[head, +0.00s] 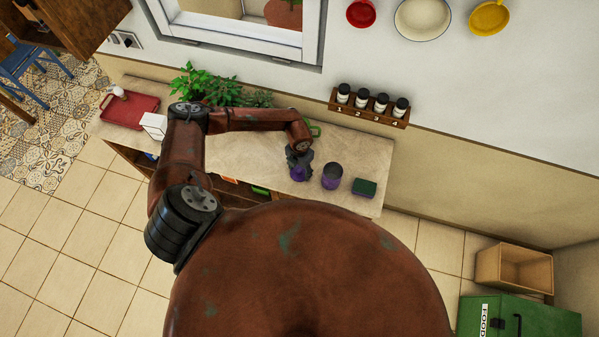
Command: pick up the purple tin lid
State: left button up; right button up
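My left arm reaches over the counter, and its dark gripper (300,160) points down near the front edge. A small purple thing, which looks like the tin lid (298,174), is right at the fingertips and partly covered by them. I cannot tell whether the fingers are closed on it or whether it touches the counter. A purple tin (332,177) with a dark, open-looking top stands just to the right, apart from the gripper. My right gripper is not in view.
A dark green block (364,187) lies right of the tin on the counter (240,152). A green thing (313,130) is behind the gripper. Plants (205,85), a white box (153,125) and a red tray (130,110) are at left. A jar rack (369,108) hangs on the wall.

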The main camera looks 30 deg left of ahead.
pick_arm(q)
jog(key=shift+s, duration=0.1)
jog(key=c, duration=0.9)
jog(key=shift+f, duration=0.1)
grip_shut()
